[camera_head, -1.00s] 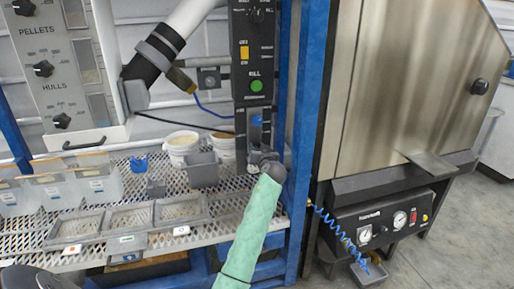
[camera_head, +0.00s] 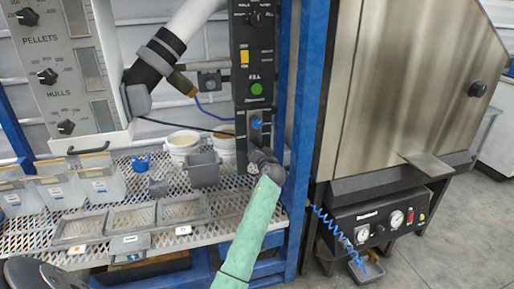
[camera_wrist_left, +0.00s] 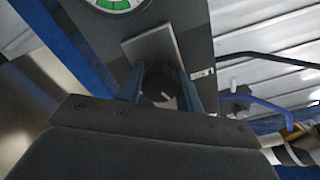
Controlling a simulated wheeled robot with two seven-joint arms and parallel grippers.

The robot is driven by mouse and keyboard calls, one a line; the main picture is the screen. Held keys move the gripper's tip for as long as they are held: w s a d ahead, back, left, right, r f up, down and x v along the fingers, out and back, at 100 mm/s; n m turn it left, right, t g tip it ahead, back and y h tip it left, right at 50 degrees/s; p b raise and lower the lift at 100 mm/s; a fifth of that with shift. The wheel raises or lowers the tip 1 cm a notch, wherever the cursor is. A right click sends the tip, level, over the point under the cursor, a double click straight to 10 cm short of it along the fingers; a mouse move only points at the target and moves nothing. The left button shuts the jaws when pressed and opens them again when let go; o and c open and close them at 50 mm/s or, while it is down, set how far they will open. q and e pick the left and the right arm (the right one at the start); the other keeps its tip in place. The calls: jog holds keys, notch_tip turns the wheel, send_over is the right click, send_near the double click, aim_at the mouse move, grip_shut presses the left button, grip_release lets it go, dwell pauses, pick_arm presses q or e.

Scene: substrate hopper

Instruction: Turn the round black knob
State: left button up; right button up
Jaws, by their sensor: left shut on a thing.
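My left gripper (camera_head: 257,126) is at the foot of the narrow black control panel (camera_head: 241,70), below its green button (camera_head: 257,88). In the left wrist view its two blue fingers (camera_wrist_left: 160,88) stand on either side of a round black knob (camera_wrist_left: 157,84) with a pale mark, and are shut on it. A flat metal plate (camera_wrist_left: 150,45) shows just beyond the knob. In the head view the gripper and wrist hide this knob. My right gripper is not in view.
Another black knob (camera_head: 256,18) is higher on the panel, with a yellow switch (camera_head: 244,56) below it. A blue frame post (camera_head: 304,110) stands close to the right of my wrist. Trays (camera_head: 132,217) and pots (camera_head: 183,146) sit on the mesh shelf at left.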

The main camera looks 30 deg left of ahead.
pick_arm(q)
jog(key=m+p, duration=0.4)
jog(key=shift+r+m, duration=0.3)
jog(key=m+p, duration=0.3)
jog(key=shift+f+m+p, duration=0.2)
jog(key=shift+m+p, duration=0.65)
jog(key=shift+m, duration=0.35)
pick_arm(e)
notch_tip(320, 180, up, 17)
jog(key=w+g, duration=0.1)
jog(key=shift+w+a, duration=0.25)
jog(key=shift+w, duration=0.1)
pick_arm(q)
jog(key=o, duration=1)
jog(key=shift+f, duration=0.1)
jog(key=shift+b+v, duration=0.3)
jog(key=shift+v, duration=3.65)
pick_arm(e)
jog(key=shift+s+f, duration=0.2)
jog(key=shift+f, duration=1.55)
